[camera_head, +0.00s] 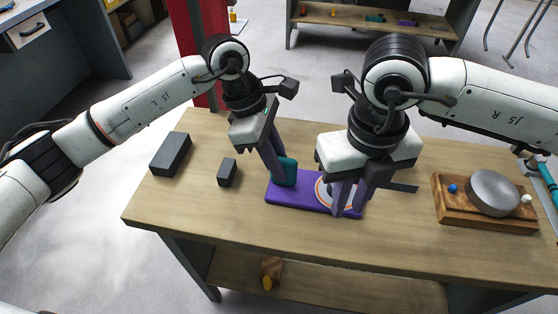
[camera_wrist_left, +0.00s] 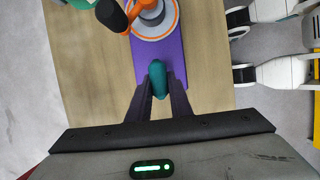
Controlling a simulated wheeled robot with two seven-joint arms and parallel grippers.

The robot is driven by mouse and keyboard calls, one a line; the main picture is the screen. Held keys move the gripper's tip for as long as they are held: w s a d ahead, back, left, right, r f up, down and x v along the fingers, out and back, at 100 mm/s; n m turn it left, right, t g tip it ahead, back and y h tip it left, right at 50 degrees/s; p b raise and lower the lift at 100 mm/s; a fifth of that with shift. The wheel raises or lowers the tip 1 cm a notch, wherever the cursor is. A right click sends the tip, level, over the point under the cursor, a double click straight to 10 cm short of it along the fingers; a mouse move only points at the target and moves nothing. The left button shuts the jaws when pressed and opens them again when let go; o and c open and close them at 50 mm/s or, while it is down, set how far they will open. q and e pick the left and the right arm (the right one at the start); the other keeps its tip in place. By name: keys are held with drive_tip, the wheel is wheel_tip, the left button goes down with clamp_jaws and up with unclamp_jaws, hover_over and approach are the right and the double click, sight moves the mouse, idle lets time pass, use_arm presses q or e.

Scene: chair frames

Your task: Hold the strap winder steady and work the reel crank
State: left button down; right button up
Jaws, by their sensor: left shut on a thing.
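The strap winder has a purple base (camera_head: 300,193) lying on the wooden table, with an upright teal grip (camera_head: 289,170). My left gripper (camera_head: 284,180) is shut on this grip, which shows between its fingers in the left wrist view (camera_wrist_left: 158,80). The white reel with orange rings (camera_wrist_left: 153,20) sits on the base beyond the grip. An orange crank (camera_wrist_left: 131,17) crosses the reel, with a black knob (camera_wrist_left: 111,15) at its side. My right gripper (camera_head: 347,207) is over the reel in the head view, fingers apart and pointing down, hiding much of the reel and the crank.
A large dark block (camera_head: 171,156) and a smaller one (camera_head: 227,172) stand left of the winder. A wooden tray (camera_head: 448,208) with a grey disc (camera_head: 492,191) and small balls is at the right. A flat dark strip (camera_head: 402,188) lies between the winder and tray.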

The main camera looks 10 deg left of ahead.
wheel_tip(320, 180, up, 12)
idle(0.6)
drive_tip(key=o, duration=0.4)
drive_tip(key=shift+c, duration=0.2)
drive_tip(key=w+a, duration=0.1)
drive_tip(key=w, duration=0.3)
drive_tip(key=w+a+f, duration=0.1)
drive_tip(key=w+a, duration=0.1)
drive_tip(key=w, duration=0.2)
drive_tip(key=w+a+f, duration=0.1)
drive_tip(key=w, duration=0.3)
drive_tip(key=shift+w+a+f, duration=0.15)
drive_tip(key=shift+a+f, duration=0.05)
drive_tip(key=shift+w+f, duration=0.25)
drive_tip(key=shift+w, duration=0.25)
drive_tip(key=shift+f, duration=4.45)
